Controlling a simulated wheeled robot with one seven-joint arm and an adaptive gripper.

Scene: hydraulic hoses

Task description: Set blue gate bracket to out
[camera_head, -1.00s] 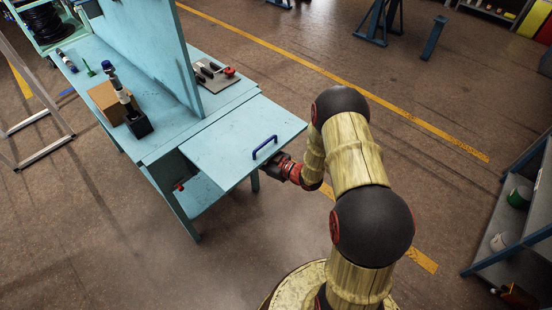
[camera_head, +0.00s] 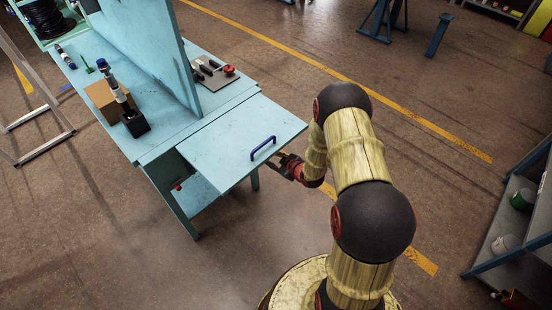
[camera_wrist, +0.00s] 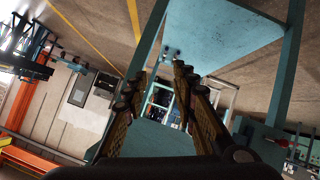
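A blue bracket (camera_head: 263,148), shaped like a handle, stands near the front edge of a flat light-blue panel (camera_head: 220,145) at the end of the workbench. My gripper (camera_head: 277,164) is just beyond the panel's edge, to the right of and a little below the bracket in the head view. It appears apart from the bracket. In the wrist view, my gripper's two fingers (camera_wrist: 158,76) stand apart with nothing between them. The blue bracket cannot be made out in the wrist view, where a teal panel (camera_wrist: 220,35) fills the upper middle.
The workbench (camera_head: 155,150) carries an upright partition (camera_head: 150,50), a cardboard box (camera_head: 103,98), a black holder (camera_head: 136,124) and a plate with a red knob (camera_head: 228,71). A shelf (camera_head: 515,225) stands at the right. Floor between bench and shelf is mostly clear.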

